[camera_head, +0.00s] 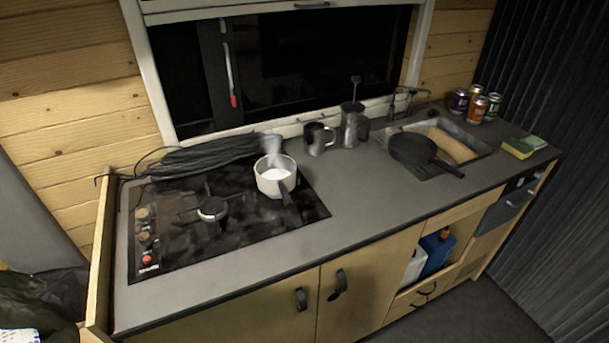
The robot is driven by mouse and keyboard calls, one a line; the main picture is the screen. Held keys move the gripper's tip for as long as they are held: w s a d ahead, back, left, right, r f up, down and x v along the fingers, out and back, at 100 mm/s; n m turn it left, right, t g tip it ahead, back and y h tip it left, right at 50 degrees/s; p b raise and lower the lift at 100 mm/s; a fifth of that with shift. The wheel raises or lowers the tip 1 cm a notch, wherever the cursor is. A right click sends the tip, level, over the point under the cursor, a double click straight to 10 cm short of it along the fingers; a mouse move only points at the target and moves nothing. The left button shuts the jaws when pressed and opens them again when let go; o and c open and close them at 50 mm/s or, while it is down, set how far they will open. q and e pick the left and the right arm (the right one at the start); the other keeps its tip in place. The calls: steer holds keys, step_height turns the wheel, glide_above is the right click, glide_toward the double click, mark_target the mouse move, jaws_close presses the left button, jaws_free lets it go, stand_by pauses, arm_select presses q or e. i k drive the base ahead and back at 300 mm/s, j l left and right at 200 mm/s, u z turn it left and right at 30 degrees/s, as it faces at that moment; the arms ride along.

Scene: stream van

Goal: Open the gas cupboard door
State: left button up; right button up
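Two pale wooden cupboard doors are set in the counter front, side by side. The left door (248,322) is below the hob and has a dark handle (301,298) near its right edge. The right door (378,275) has a dark handle (338,285) near its left edge. Both look shut, with a thin seam between them. No label shows which one is the gas cupboard. Their lower parts are cut off by the picture's bottom edge. Neither of my grippers is in view.
The grey worktop (345,210) overhangs the doors. The black hob (230,205) carries a steaming white saucepan (270,183). Right of the doors, an open shelf holds a blue container (436,253) above a drawer (424,293). Dark floor (470,318) is clear at lower right.

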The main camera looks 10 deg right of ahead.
mark_target(357, 289)
steer(key=z, duration=0.95)
